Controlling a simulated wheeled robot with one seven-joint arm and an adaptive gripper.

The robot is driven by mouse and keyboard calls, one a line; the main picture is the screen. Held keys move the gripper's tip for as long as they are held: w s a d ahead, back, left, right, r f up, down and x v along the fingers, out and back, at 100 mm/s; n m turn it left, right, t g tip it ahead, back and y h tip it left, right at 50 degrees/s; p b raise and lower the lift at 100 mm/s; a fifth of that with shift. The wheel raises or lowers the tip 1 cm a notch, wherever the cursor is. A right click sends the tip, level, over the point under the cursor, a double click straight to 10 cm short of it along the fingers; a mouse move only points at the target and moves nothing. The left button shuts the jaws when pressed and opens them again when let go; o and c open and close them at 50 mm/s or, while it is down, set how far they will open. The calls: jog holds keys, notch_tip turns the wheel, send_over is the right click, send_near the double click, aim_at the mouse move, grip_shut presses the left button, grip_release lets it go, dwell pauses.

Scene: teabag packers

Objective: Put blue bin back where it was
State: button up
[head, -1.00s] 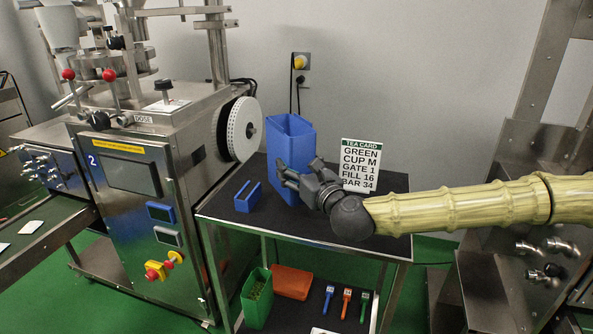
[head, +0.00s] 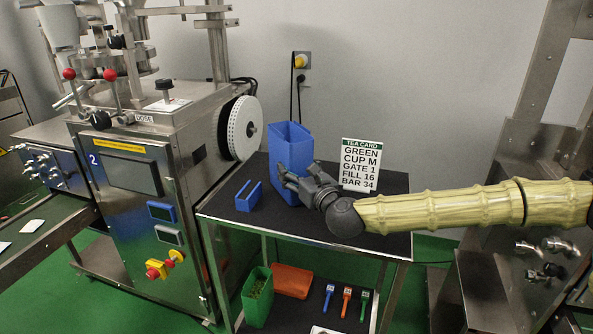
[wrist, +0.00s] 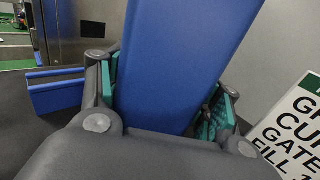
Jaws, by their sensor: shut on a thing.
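Whether the bin's base touches the cart top is hard to tell. The far side of the bin is hidden.
A small blue holder (head: 248,197) stands left of the bin. A tea card (head: 360,165) stands to the right, behind my gripper. The cart (head: 385,241) has a lower shelf with a green bin (head: 257,297), an orange lid (head: 292,281) and small tools. A steel machine (head: 130,215) stands left.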

jog(key=shift+f, duration=0.1)
jog(key=o, duration=1.5)
jog(key=v, duration=1.2)
jog(key=shift+b, duration=0.4)
